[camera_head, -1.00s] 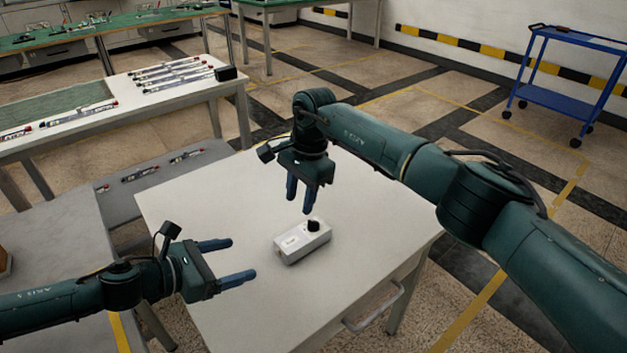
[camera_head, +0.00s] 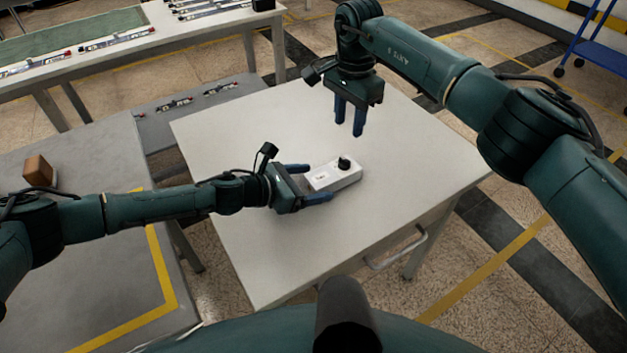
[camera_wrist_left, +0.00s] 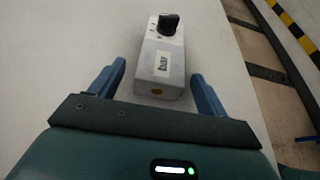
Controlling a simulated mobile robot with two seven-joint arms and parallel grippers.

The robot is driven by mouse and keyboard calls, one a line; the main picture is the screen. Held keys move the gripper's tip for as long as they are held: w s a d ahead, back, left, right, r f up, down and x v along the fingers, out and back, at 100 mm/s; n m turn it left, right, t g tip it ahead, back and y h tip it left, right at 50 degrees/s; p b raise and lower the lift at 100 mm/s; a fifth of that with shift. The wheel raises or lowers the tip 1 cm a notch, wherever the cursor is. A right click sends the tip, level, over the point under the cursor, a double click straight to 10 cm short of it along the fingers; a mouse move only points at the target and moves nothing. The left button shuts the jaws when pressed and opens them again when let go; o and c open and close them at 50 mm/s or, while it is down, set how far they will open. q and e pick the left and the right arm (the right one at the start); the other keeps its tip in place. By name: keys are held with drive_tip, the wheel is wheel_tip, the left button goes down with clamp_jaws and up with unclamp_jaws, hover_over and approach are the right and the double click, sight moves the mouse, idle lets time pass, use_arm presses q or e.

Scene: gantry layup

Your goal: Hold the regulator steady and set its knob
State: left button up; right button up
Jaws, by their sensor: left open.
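The regulator (camera_head: 333,176) is a small white-grey box lying on the white table, with a black knob (camera_head: 344,162) on top at its far right end. In the left wrist view the regulator (camera_wrist_left: 160,68) shows a label reading "bar", and the knob (camera_wrist_left: 168,23) is at its far end. My left gripper (camera_head: 308,183) is open, its blue fingers on either side of the regulator's near end. In the wrist view gaps show between both fingers and the box. My right gripper (camera_head: 348,119) hangs above the table behind the regulator, fingers down, apart and empty.
The white table (camera_head: 240,150) is otherwise clear, with a drawer handle (camera_head: 397,250) at its front right. A grey table (camera_head: 90,270) with a brown block (camera_head: 38,170) stands at left. A blue cart (camera_head: 595,45) is at the far right.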

use_arm(q)
drive_tip(key=shift+w+d+f, duration=0.2)
drive_tip(key=shift+w+d, duration=0.05)
drive_tip(key=shift+d, duration=0.2)
drive_tip(key=c, duration=1.3)
use_arm(e)
drive_tip(key=shift+c, duration=0.2)
drive_tip(key=m, duration=0.2)
drive_tip(key=m+y, duration=0.1)
drive_tip(key=shift+s+d+f, duration=0.3)
drive_tip(key=shift+s+f, duration=0.05)
drive_tip(key=shift+f, duration=0.05)
drive_tip(key=shift+c, duration=0.3)
drive_tip(key=m+t+y, duration=0.2)
drive_tip(key=m+y, duration=0.1)
drive_tip(key=m, duration=0.9)
approach(346, 160)
drive_tip(key=x, duration=0.8)
